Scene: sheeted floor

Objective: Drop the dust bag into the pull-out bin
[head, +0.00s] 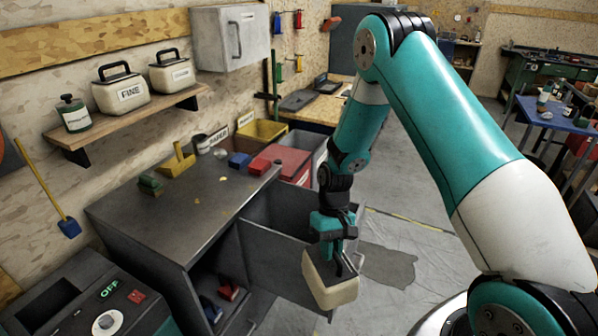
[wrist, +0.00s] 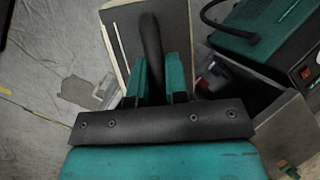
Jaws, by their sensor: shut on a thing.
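My gripper (head: 335,245) points down and is shut on the dark handle of the dust bag. The dust bag (head: 330,288) is a cream block with a grey top; it hangs upright below the fingers. In the wrist view my gripper (wrist: 158,85) has the curved handle between its teal fingers, and the bag's grey top (wrist: 180,22) lies beyond. The pull-out bin (head: 275,262) is a dark grey open box standing out from the workbench cabinet. The bag overlaps the bin's right end in the head view; I cannot tell whether it is over the opening or outside it.
The metal workbench (head: 190,205) stands left of the bin, with a machine (head: 95,305) in front. Red (head: 285,160) and yellow (head: 262,132) bins stand behind. Labelled cream canisters (head: 120,92) sit on a wall shelf. Sheeted floor (head: 410,215) is open to the right.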

